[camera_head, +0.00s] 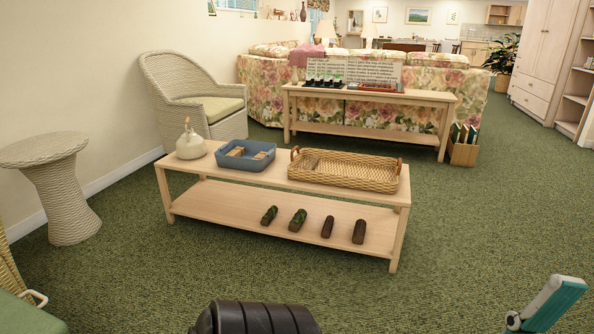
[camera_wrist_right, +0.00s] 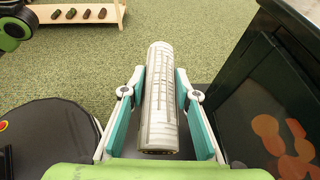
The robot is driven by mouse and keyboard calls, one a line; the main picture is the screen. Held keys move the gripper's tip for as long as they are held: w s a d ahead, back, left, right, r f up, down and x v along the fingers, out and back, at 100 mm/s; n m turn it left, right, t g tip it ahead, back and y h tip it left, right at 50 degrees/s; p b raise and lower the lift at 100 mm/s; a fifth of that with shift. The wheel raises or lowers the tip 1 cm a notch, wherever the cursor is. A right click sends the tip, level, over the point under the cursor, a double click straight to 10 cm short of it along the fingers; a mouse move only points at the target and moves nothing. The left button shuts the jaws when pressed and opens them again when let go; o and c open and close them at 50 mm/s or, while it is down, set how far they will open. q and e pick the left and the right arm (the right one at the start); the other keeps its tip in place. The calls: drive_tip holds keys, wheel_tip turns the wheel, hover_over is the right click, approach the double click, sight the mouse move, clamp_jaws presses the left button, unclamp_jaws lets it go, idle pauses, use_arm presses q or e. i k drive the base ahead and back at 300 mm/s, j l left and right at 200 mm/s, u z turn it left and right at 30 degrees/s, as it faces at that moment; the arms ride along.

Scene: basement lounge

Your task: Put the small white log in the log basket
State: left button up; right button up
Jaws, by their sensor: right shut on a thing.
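The small white log (camera_wrist_right: 159,110), with pale birch-like bark and dark marks, is between the teal fingers of my right gripper (camera_wrist_right: 160,78), which is shut on it. In the head view only a teal and white part of the right gripper (camera_head: 550,304) shows at the lower right edge; the log is not visible there. A shallow wicker basket with two handles (camera_head: 345,171) sits on the right part of the low wooden table, well ahead of the gripper. It looks empty. My left gripper is not in view.
A dark stove-like box (camera_wrist_right: 275,100) stands right of the gripper. Carpet before the table is clear.

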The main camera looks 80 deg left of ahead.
sight(355, 172)
drive_tip(key=j+u, duration=0.2)
drive_tip(key=j, duration=0.2)
drive_tip(key=i+j+u, duration=0.2)
drive_tip(key=j, duration=0.15)
drive_tip(key=j+u, duration=0.25)
drive_tip(key=j, duration=0.15)
drive_tip(key=i+j+u, duration=0.2)
drive_tip(key=j, duration=0.15)
drive_tip(key=i+j+u, duration=0.2)
drive_tip(key=i+j, duration=0.25)
drive_tip(key=j, duration=0.25)
drive_tip(key=i+j, duration=0.25)
drive_tip(key=j, duration=0.2)
drive_tip(key=i+j+u, duration=0.1)
drive_tip(key=i+j, duration=0.15)
drive_tip(key=j, duration=0.25)
drive_tip(key=i+j, duration=0.3)
drive_tip(key=j, duration=0.15)
drive_tip(key=i+j, duration=0.25)
drive_tip(key=j, duration=0.2)
drive_tip(key=j+u, duration=0.05)
